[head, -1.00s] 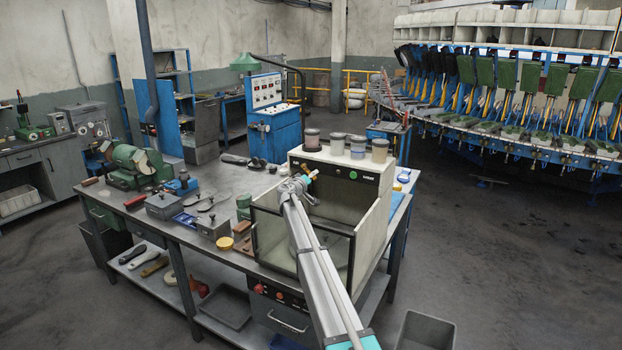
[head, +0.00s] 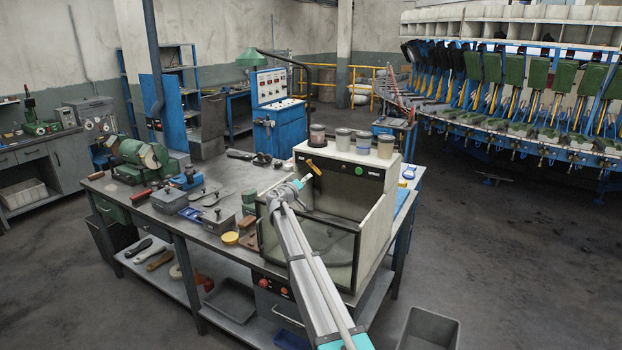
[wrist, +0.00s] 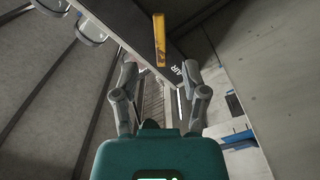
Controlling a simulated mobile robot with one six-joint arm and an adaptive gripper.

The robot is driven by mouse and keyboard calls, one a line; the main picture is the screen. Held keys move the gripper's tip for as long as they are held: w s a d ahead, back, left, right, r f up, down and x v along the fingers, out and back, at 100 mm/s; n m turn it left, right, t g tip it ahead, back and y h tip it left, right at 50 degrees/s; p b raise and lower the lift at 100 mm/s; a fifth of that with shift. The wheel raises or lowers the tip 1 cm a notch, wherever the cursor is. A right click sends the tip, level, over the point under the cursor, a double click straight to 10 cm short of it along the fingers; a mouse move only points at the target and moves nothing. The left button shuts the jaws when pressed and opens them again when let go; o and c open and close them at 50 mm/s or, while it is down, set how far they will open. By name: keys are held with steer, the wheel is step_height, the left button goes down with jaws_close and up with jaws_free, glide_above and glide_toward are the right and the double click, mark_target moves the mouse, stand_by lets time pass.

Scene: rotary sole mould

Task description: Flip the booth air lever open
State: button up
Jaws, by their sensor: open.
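The booth (head: 375,225) is a cream open-fronted box on the workbench, with a dark panel (head: 340,172) across its upper front. The orange-yellow air lever (head: 315,167) sticks out at the left of that panel and slopes down to the right in the head view. In the wrist view the lever (wrist: 160,40) stands just beyond the fingertips, beside the "AIR" label. My gripper (wrist: 159,70) is open and empty, with its fingers either side of the line to the lever. In the head view my gripper (head: 300,183) is just below and left of the lever, apparently apart from it.
Several lidded pots (head: 342,139) stand on the booth's top. A green button (head: 359,171) sits to the right on the panel. A grinder (head: 140,158) and small tools occupy the bench's left part. A grey bin (head: 428,330) stands on the floor at right.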

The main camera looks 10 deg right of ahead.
steer(key=shift+v, duration=1.25)
